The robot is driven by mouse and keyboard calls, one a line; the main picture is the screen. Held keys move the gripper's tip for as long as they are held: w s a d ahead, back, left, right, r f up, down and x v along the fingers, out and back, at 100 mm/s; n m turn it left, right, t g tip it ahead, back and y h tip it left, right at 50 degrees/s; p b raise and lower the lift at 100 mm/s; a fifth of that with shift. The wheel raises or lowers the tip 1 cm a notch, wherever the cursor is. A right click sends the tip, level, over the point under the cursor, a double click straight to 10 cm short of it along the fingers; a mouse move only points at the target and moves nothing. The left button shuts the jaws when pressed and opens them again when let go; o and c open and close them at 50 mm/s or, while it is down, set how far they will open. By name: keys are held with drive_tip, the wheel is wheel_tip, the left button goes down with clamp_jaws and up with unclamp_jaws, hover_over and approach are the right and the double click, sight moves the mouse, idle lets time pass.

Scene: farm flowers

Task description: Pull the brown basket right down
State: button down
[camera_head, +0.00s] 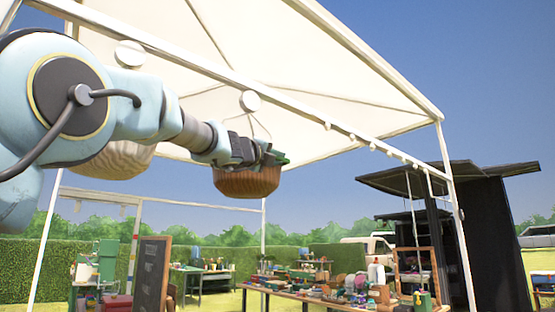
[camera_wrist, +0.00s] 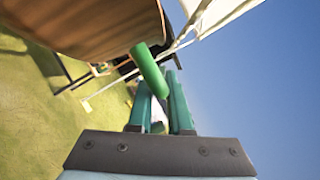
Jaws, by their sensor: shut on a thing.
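The brown basket (camera_head: 247,184) hangs under the white canopy, just beyond and below my gripper (camera_head: 270,156) in the head view. It hangs about level, with thin cords above it. In the wrist view the basket (camera_wrist: 85,25) fills the upper left. A short green cylinder (camera_wrist: 150,70) lies between the basket and my teal fingers (camera_wrist: 168,85), and I cannot tell how it joins the basket. My gripper is shut at the basket's rim; the exact contact is hidden.
A paler hanging basket (camera_head: 115,160) is partly behind my arm. Canopy bars (camera_head: 300,105) run above. A table (camera_head: 330,297) loaded with goods stands below, with a chalkboard (camera_head: 152,275) to the left and a black stall (camera_head: 490,240) to the right.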

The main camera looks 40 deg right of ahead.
wheel_tip(320, 180, down, 51)
drive_tip(key=b, duration=4.8)
drive_tip(key=shift+r, duration=0.15)
drive_tip(key=c, duration=1)
unclamp_jaws()
drive_tip(key=shift+o, duration=0.8)
drive_tip(key=b+v, duration=0.1)
drive_tip(key=v, duration=0.9)
drive_tip(key=shift+a, duration=0.4)
drive_tip(key=shift+s+a, duration=0.1)
